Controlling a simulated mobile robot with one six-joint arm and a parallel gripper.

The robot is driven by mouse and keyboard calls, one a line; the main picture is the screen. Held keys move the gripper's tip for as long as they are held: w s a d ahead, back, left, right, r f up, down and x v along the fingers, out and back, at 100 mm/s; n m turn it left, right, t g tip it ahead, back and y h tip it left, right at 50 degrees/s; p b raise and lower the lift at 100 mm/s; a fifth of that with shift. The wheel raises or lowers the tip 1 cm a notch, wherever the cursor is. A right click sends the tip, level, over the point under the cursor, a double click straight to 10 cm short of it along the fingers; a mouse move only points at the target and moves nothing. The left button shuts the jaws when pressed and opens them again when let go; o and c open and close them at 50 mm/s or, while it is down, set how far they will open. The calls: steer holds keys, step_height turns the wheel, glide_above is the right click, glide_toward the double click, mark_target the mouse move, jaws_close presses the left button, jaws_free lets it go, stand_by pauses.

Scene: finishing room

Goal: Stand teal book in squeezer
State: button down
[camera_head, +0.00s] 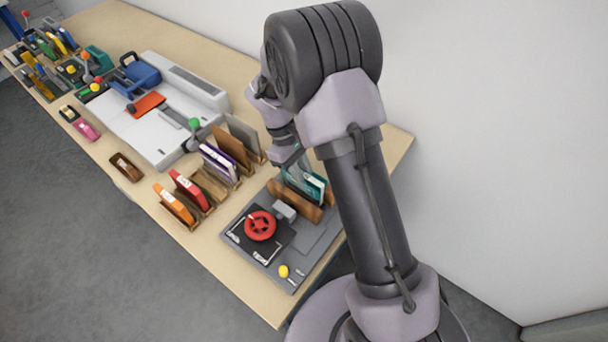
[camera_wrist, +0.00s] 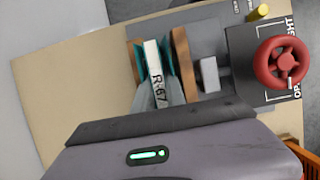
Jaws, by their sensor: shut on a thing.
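The teal book (camera_head: 308,184) is upright between the wooden boards of the squeezer, its white spine facing up. In the wrist view the teal book (camera_wrist: 154,66) shows a label reading "R-67". The squeezer has a grey base (camera_head: 318,238), a wooden front board (camera_head: 291,203) and a red handwheel (camera_head: 260,226). In the wrist view a wooden board (camera_wrist: 184,62) stands right of the book, with a gap between. My gripper (camera_wrist: 155,92) is shut on the book from above, a finger on each side. Whether the book touches the base is hidden.
A wooden rack (camera_head: 212,184) with a purple-and-white book (camera_head: 219,160), a red book (camera_head: 189,190) and an orange book (camera_head: 173,205) stands left of the squeezer. A white machine (camera_head: 150,125) lies beyond. A white wall is close on the right.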

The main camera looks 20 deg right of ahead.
steer(key=shift+f, duration=0.35)
stand_by(0.3)
steer(key=shift+r+p, duration=0.7)
steer(key=shift+r, duration=0.15)
steer(key=shift+f+b, duration=0.3)
steer(key=shift+f, duration=0.55)
stand_by(0.6)
steer(key=shift+r, duration=0.1)
steer(key=shift+r+p, duration=0.75)
steer(key=shift+p, duration=0.1)
steer(key=shift+f+b, duration=0.3)
steer(key=shift+f, duration=0.55)
stand_by(0.5)
